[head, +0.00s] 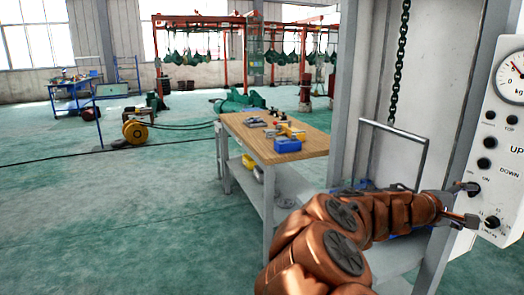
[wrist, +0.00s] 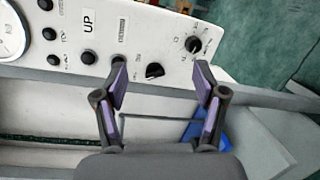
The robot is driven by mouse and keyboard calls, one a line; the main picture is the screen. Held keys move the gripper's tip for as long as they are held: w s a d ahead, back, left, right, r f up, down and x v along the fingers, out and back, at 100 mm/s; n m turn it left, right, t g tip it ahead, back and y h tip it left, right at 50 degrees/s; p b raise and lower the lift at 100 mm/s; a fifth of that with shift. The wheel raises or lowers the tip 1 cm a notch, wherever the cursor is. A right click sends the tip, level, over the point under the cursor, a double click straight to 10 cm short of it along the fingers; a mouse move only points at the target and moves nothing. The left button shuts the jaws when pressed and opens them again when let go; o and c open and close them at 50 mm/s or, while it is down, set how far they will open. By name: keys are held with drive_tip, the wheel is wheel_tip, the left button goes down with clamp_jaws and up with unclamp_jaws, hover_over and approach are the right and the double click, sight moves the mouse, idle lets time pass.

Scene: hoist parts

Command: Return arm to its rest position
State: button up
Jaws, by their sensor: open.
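My gripper (head: 467,204) is at the far right in the head view, at the end of my copper-coloured arm, close in front of the white control panel (head: 508,150). In the wrist view my gripper (wrist: 160,82) is open and empty, with its two purple-padded fingers spread apart. A black knob (wrist: 154,70) shows between the fingertips, and a larger dial knob (wrist: 194,45) lies just above the right one. I cannot tell whether a finger touches the panel.
The panel also has a gauge (head: 511,79) and several black buttons. A black chain (head: 398,65) hangs behind my arm. The green floor at left is mostly free.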

drive_tip(key=s+a+f+m+g+y+p, duration=0.1)
drive_tip(key=s+a+f+m+y+p, duration=0.2)
drive_tip(key=s, duration=0.5)
drive_tip(key=s+a+f+m+g+y+p, duration=0.1)
drive_tip(key=s+a+m+g+y, duration=0.15)
drive_tip(key=s+a+y, duration=0.4)
drive_tip(key=s+a+f+y+p, duration=0.2)
drive_tip(key=s+a, duration=0.4)
drive_tip(key=a, duration=0.5)
drive_tip(key=s+a+f+y+p, duration=0.2)
drive_tip(key=s+a+y, duration=0.3)
drive_tip(key=a, duration=0.7)
drive_tip(key=s+f, duration=0.1)
drive_tip(key=s, duration=0.1)
drive_tip(key=shift+s+a+f+p, duration=0.15)
drive_tip(key=shift+s+f+p, duration=0.05)
drive_tip(key=shift+s+p, duration=0.1)
drive_tip(key=shift+n, duration=0.25)
